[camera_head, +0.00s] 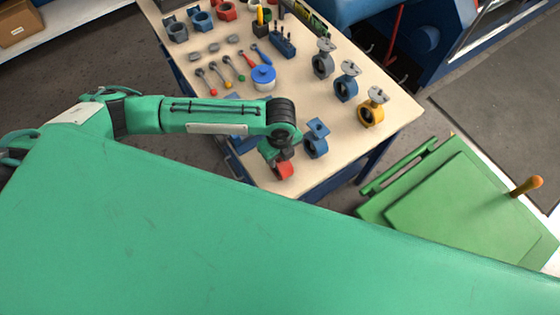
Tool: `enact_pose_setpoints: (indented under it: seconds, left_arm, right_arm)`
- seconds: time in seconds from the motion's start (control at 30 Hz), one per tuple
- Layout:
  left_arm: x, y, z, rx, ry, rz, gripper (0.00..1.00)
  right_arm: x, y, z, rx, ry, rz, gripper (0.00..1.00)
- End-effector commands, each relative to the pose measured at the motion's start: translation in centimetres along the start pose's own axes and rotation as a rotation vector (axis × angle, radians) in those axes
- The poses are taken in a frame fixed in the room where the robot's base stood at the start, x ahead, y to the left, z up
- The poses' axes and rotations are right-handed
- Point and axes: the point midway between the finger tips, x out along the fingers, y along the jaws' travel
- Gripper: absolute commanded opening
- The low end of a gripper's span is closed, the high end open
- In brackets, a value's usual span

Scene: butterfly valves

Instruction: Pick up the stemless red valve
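My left gripper (280,155) comes in from the left and points down at the near edge of the table. A red valve (285,171) shows directly below it, partly covered by the gripper; I cannot tell whether the fingers are closed on it, or whether it has a stem. Another red valve (226,10), a ring with no tall stem visible, stands at the far left of the table beside a blue one (202,20) and a grey one (178,31). My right gripper is not in view.
A blue stemmed valve (317,145) stands close right of my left gripper. Grey (323,64), blue (347,88) and yellow (371,113) stemmed valves line the table's right side. The table's (335,185) front right is clear.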

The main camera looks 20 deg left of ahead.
Motion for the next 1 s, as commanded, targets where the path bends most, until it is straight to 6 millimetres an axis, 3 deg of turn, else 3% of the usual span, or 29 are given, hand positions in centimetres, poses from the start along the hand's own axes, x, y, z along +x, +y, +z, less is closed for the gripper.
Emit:
enact_pose_setpoints:
  seconds: [0.03,0.1,0.57,0.77,1.0]
  left_arm:
    - [0.0,0.0,0.0,0.0,0.0,0.0,0.12]
    - [0.0,0.0,0.0,0.0,0.0,0.0,0.0]
    - [-0.9,-0.1,0.1,-0.001,-0.001,-0.003,0.0]
    - [-4.0,-0.2,0.1,0.001,-0.002,-0.007,0.0]
    - [-10.6,-0.2,0.1,0.002,-0.002,-0.009,0.0]
  right_arm:
    - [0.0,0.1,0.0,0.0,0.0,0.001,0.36]
    - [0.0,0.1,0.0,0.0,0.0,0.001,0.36]
    - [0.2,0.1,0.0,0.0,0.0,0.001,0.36]
    - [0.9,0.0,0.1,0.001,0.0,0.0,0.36]
    - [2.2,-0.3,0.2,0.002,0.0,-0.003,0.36]
